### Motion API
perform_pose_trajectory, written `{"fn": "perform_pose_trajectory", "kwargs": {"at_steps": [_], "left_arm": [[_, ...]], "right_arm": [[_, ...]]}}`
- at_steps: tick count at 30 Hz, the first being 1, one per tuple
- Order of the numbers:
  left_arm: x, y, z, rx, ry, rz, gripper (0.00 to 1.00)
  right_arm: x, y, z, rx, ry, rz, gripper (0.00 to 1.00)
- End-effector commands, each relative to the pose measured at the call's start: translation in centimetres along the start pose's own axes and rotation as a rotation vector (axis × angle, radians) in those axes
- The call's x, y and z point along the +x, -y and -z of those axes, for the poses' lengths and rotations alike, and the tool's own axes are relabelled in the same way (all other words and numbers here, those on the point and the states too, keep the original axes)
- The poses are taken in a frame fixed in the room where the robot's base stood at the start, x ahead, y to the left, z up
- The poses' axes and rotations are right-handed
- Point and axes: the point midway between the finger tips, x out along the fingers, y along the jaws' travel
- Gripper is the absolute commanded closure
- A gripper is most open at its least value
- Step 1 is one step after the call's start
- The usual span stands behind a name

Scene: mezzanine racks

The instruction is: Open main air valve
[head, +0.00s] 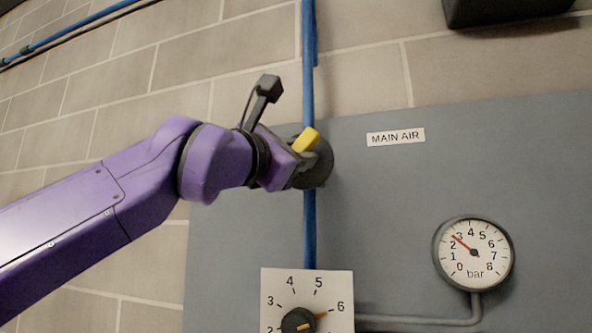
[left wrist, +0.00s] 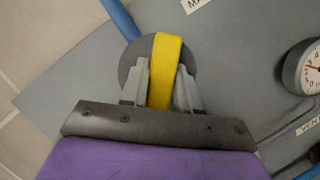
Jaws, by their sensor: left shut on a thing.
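The main air valve has a yellow handle (head: 307,140) on a dark round body (head: 322,165), set on the blue vertical pipe (head: 309,235). A "MAIN AIR" label (head: 396,137) is to its right. My left gripper (head: 298,160) is at the valve, its arm coming in from the left. In the left wrist view, the yellow handle (left wrist: 164,65) lies between the two grey fingers of my left gripper (left wrist: 161,85), which is shut on it. My right gripper is not in view.
The valve is on a grey panel (head: 400,220) on a block wall. A pressure gauge (head: 473,253) at the right has its red needle between 2 and 3 bar. A numbered dial knob (head: 299,322) is below the valve. A dark box (head: 505,10) hangs at the top right.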

Motion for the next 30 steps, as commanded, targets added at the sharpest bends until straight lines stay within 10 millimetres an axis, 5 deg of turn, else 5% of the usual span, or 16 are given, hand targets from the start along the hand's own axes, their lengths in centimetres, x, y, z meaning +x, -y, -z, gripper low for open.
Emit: {"fn": "perform_pose_trajectory", "kwargs": {"at_steps": [12, 30], "left_arm": [[-0.1, 0.1, 0.1, -0.356, 0.001, -0.151, 1.00], [-0.1, -0.1, 0.0, -0.677, 0.000, -0.282, 1.00]], "right_arm": [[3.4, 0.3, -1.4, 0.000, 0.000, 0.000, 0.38], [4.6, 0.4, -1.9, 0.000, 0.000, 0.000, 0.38]]}}
